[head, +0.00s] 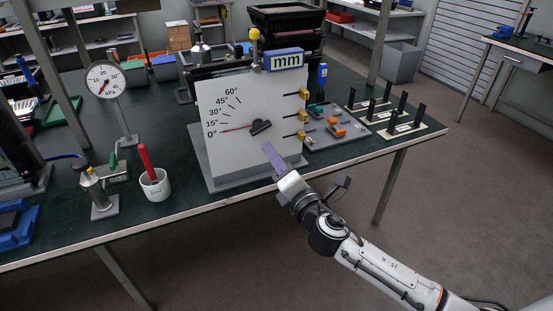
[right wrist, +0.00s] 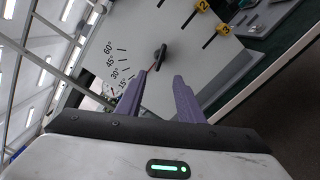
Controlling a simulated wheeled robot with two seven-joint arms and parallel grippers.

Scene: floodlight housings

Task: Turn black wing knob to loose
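The black wing knob (head: 260,127) sits on the front of an upright light-grey panel (head: 225,105) with an angle scale from 0° to 60°. A thin red pointer runs left from the knob toward the low end of the scale. My right gripper (head: 268,148), with purple fingers, is just in front of the panel, below and right of the knob. In the right wrist view the knob (right wrist: 160,55) lies beyond the fingertips, and the two fingers (right wrist: 158,85) stand apart with nothing between them. My left gripper is in neither view.
Yellow numbered tabs (head: 303,115) stick out from the panel's right edge. A tray of orange and grey parts (head: 333,128) and black upright posts (head: 390,110) stand to the right. A dial gauge (head: 105,80) and a white cup with a red-handled tool (head: 155,185) stand left.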

